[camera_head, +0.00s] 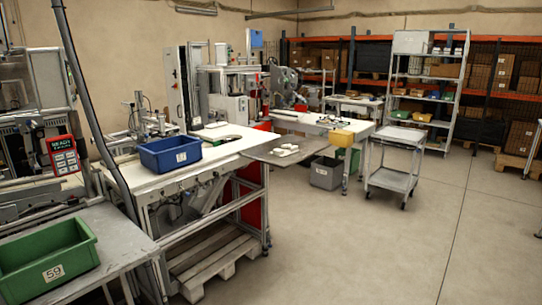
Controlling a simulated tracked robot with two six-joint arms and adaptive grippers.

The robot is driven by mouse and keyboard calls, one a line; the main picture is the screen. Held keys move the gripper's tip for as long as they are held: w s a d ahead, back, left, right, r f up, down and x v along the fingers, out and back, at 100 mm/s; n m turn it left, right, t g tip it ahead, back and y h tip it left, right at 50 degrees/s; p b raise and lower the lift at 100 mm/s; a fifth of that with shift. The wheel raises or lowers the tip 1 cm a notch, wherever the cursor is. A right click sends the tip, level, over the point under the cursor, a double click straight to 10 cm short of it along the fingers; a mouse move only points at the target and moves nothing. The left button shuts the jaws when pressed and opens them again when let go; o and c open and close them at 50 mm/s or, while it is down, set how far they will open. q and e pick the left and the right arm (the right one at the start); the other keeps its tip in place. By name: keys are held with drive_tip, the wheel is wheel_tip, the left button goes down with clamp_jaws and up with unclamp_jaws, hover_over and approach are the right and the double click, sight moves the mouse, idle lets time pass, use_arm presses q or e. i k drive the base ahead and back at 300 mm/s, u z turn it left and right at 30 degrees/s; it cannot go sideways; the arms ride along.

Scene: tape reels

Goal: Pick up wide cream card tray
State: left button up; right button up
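Neither of my grippers is in view. Small pale, flat pieces (285,151) lie on a grey metal shelf (262,153) that sticks out from the right side of the white workbench (218,151). They are too small in the head view to tell whether one of them is the wide cream card tray. No other thing in view is clearly that tray.
A blue bin (170,154) stands on the workbench, a green bin (48,257) on the grey table at lower left. A wooden pallet (213,258) lies under the workbench. A grey trolley (392,179) stands right of centre. The floor (380,255) at front right is clear.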

sight(286, 150)
drive_tip(key=z, duration=0.25)
drive_tip(key=i, duration=2.2)
drive_tip(key=u, duration=0.2)
drive_tip(key=i, duration=0.85)
drive_tip(key=u, duration=0.45)
